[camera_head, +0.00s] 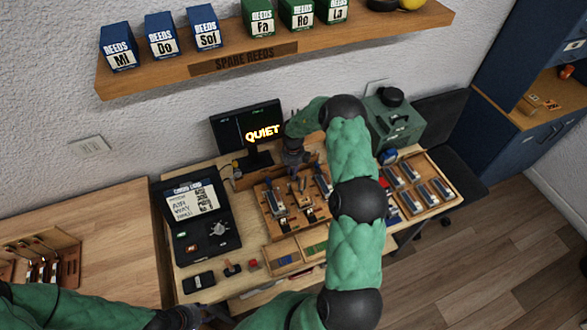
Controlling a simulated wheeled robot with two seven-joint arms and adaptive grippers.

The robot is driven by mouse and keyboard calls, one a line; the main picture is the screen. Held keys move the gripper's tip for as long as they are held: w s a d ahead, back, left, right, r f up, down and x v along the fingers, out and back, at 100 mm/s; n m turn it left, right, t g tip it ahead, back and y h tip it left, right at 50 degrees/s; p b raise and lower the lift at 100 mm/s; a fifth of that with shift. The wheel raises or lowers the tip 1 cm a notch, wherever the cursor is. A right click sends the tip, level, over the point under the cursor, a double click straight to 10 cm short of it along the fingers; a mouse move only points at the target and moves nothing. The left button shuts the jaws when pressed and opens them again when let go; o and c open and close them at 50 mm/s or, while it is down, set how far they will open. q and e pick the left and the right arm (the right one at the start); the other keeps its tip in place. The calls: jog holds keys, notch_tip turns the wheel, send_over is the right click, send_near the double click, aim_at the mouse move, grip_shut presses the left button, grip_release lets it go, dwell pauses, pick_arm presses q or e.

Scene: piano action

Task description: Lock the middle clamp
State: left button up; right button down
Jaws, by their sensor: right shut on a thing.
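A wooden fixture board (268,228) lies on the bench with several small metal and dark parts on it. The middle clamp (301,187) appears to be the small upright part at the back middle of this board, partly hidden by my gripper. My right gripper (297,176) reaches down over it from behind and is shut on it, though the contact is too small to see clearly. My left gripper (205,318) is low at the bottom edge, in front of the bench, dark and partly cut off; its fingers cannot be made out.
A monitor (247,130) reading "QUIET" stands behind the fixture. An open black case (203,225) is to the left, a parts tray (436,212) to the right. A green machine (393,122) stands at the back. A shelf (150,77) with reed boxes hangs above.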

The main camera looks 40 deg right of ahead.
jog(key=shift+w+d+r+m+p, duration=0.1)
jog(key=shift+w+m+p, duration=0.1)
jog(key=shift+m, duration=0.5)
jog(key=shift+w+d+r+m+p, duration=0.1)
jog(key=shift+r+m+p, duration=0.1)
jog(key=shift+m, duration=0.5)
jog(key=shift+w+r+m+p, duration=0.1)
jog(key=shift+m+p, duration=0.1)
jog(key=shift+m, duration=0.5)
jog(key=c, duration=1.1)
grip_release()
jog(key=shift+f, duration=0.25)
jog(key=shift+s, duration=0.15)
notch_tip(320, 180, up, 12)
jog(key=shift+r, duration=0.1)
